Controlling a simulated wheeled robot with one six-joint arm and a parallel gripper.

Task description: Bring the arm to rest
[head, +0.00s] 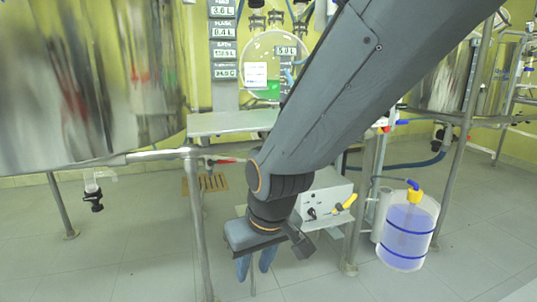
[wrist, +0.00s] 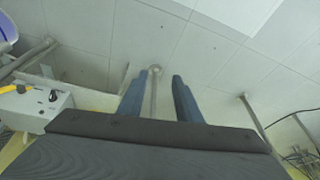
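My arm reaches down from the upper right across the middle of the head view. My gripper (head: 256,270) hangs at its end, pointing down above the tiled floor. In the wrist view my gripper (wrist: 162,95) shows two blue fingers standing apart with a gap between them.
A large shiny vessel (head: 90,80) on a steel frame (head: 200,220) stands at left. A metal shelf (head: 230,122), a white control box (head: 328,198) with a yellow handle, and a clear container of bluish liquid (head: 407,235) stand around my arm. Floor at lower left is open.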

